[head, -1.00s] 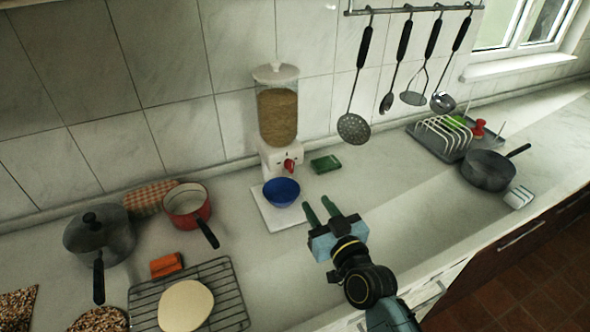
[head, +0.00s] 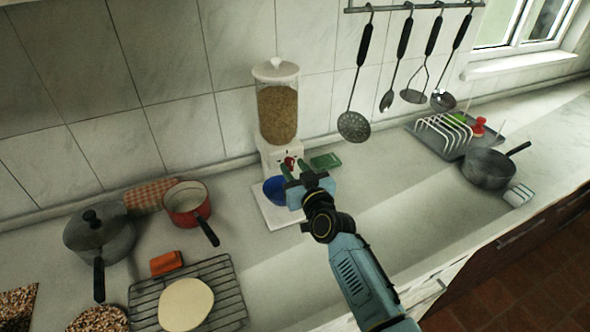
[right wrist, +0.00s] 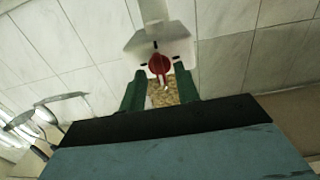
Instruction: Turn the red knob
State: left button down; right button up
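The red knob (head: 290,161) is on the front of the white cereal dispenser (head: 276,71), low on its base. In the right wrist view the knob (right wrist: 159,64) shows just beyond and between the two green fingertips. My right gripper (head: 293,169) is open, with its fingers pointing at the knob from the front. I cannot tell if either finger touches it. The blue bowl (head: 271,190) stands below the dispenser's outlet and is partly hidden by my right gripper. My left gripper is not in view.
A green box (head: 326,161) lies close to the right of the dispenser. A red pot (head: 185,205), a grey pot (head: 97,232) and a wire rack (head: 226,290) stand to the left. Utensils hang on the wall at right.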

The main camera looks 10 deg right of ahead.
jog(key=shift+c, duration=0.3)
grip_shut()
jog(key=shift+m, duration=0.3)
jog(key=m, duration=0.3)
jog(key=shift+d+m, duration=0.1)
jog(key=shift+m, duration=0.2)
jog(key=m, duration=0.4)
jog(key=shift+m, duration=0.3)
jog(key=m, duration=0.8)
jog(key=shift+d+f+m, duration=0.1)
jog(key=shift+f+m, duration=0.1)
jog(key=shift+m, duration=0.1)
